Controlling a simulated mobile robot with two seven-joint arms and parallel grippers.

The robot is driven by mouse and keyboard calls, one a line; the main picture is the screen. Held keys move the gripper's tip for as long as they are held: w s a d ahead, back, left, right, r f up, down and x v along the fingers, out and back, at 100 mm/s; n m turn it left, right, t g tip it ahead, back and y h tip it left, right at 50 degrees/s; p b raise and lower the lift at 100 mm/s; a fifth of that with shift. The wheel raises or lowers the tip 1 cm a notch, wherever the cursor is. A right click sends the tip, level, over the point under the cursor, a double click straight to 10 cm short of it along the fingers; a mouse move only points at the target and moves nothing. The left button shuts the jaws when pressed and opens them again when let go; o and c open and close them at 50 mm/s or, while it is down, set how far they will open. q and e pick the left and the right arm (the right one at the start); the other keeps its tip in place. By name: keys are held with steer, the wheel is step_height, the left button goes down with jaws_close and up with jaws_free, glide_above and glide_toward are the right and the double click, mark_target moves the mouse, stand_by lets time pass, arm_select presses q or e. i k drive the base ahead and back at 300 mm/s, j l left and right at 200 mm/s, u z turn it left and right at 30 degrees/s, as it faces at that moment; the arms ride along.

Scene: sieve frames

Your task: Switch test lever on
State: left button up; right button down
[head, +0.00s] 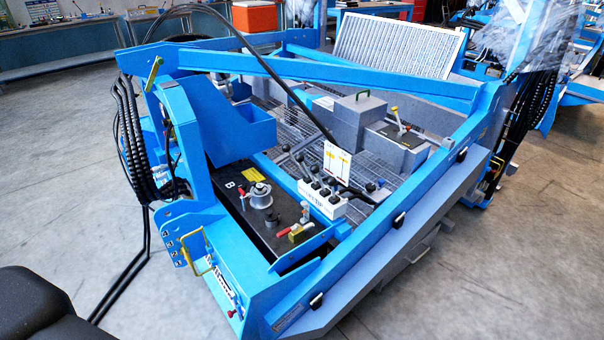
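Several levers show in the head view, and I cannot tell which one is the test lever. A small lever with a red grip (284,232) lies low beside a brass-coloured block on the black plate (228,202) at the near end of the blue frame. A lever with a yellow top (395,112) stands on a grey box farther back. A white control box (322,198) with several black-knobbed levers sits at the middle, with a white and yellow label plate (337,161) behind it. Neither of my grippers is in view.
The blue machine frame (400,215) surrounds the levers with raised beams. A blue bin (238,128) and black hoses (130,140) are at its left. A round metal fitting (257,195) stands on the black plate. Grey floor (520,270) is clear at right.

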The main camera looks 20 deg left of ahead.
mark_target(331, 181)
steer(key=i+l+u, duration=0.1)
steer(key=u, duration=0.3)
steer(key=i+l+u, duration=0.15)
steer(key=u, duration=0.25)
steer(key=i+l+u, duration=0.2)
steer(key=u, duration=0.2)
steer(key=i+l+u, duration=0.15)
steer(key=u, duration=0.15)
steer(key=i+l+u, duration=0.1)
steer(key=l+u, duration=0.2)
steer(key=l, duration=0.1)
